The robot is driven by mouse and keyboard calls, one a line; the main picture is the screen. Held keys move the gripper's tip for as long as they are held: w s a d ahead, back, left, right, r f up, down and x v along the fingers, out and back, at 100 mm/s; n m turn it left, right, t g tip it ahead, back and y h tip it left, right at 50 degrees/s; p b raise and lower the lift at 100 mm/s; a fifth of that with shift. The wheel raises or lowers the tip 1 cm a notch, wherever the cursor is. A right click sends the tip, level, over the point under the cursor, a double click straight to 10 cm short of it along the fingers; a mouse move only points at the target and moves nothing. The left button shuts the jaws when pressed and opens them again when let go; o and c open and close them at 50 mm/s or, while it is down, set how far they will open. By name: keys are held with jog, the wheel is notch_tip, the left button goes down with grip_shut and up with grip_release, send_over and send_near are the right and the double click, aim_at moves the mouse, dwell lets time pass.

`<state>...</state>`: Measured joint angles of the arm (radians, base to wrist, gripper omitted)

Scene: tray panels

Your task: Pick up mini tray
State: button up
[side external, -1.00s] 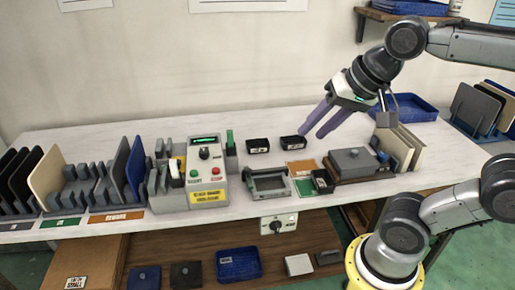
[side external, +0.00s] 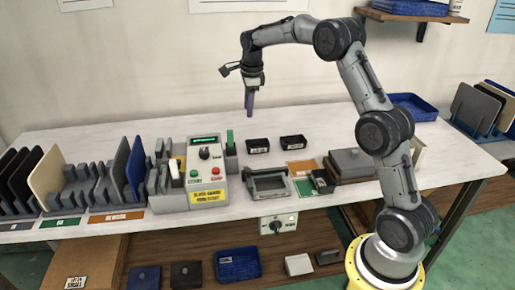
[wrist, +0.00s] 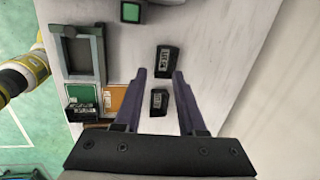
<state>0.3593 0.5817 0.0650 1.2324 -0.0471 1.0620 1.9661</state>
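Two small black mini trays with white labels lie on the white table: a left one (side external: 258,146) and a right one (side external: 292,142). In the wrist view the left one (wrist: 166,57) is just past the fingertips and the right one (wrist: 158,102) appears between the fingers. A similar black labelled piece (side external: 322,181) is by the colour cards. My gripper (side external: 250,114) hangs pointing down, above the table near the left mini tray, apart from it. The wrist view shows its purple fingers (wrist: 160,74) spread, with nothing held.
A grey control box (side external: 208,170) and a grey frame fixture (side external: 268,184) stand left and in front of the mini trays. A dark grey block (side external: 354,162) is to the right. A blue tray (side external: 415,107) sits at the back right. The table behind the mini trays is clear.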

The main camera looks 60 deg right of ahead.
jog(key=g, duration=0.1)
send_near(254, 148)
jog(key=shift+m, duration=0.3)
notch_tip(254, 148, down, 4)
jog(key=shift+d+f, duration=0.15)
jog(key=shift+w+d+f, duration=0.15)
jog(key=shift+w+f, duration=0.05)
jog(key=shift+f, duration=0.7)
jog(key=shift+w+d+f, duration=0.15)
jog(key=shift+w+f, duration=0.05)
jog(key=shift+f, duration=0.75)
jog(key=shift+w+d+f, duration=0.1)
jog(key=shift+w+f, duration=0.1)
jog(key=shift+f, duration=0.7)
grip_shut()
